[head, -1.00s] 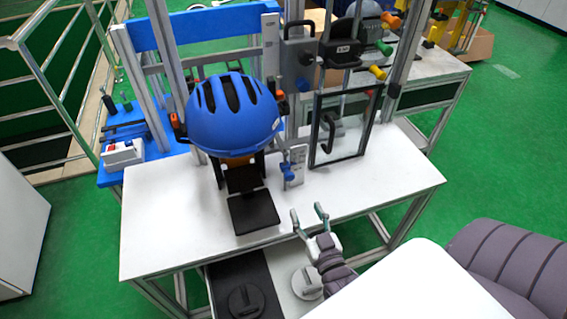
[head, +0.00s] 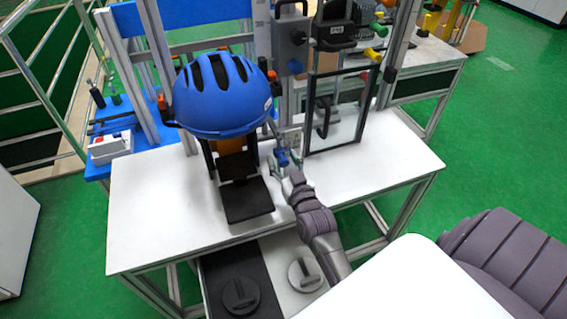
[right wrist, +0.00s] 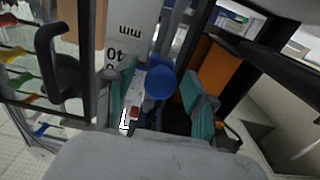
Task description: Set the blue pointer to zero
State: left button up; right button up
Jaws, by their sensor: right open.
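The blue pointer (head: 283,158) sits low on the upright scale at the front of the tower. In the right wrist view its round blue knob (right wrist: 161,82) shows close up. The white scale plate (right wrist: 127,45) beside it reads "mm" and "40", upside down in this view. My right gripper (head: 285,168) is at the pointer, its fingers on either side of the knob. In the right wrist view the gripper (right wrist: 158,98) is open, with teal pads left and right of the knob. I cannot tell whether either pad touches it. My left gripper is out of view.
A blue helmet (head: 221,95) sits on the drop tower, left of my right gripper. A framed clear door (head: 336,115) with a black handle stands close on the right. The white table top (head: 380,170) is clear at right.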

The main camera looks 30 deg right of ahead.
aim_at(283, 158)
grip_shut()
dwell(0.3)
notch_tip(283, 158, up, 4)
jog(key=p, duration=0.4)
jog(key=shift+r, duration=0.15)
jog(key=shift+c, duration=1.5)
grip_release()
jog(key=o, duration=0.3)
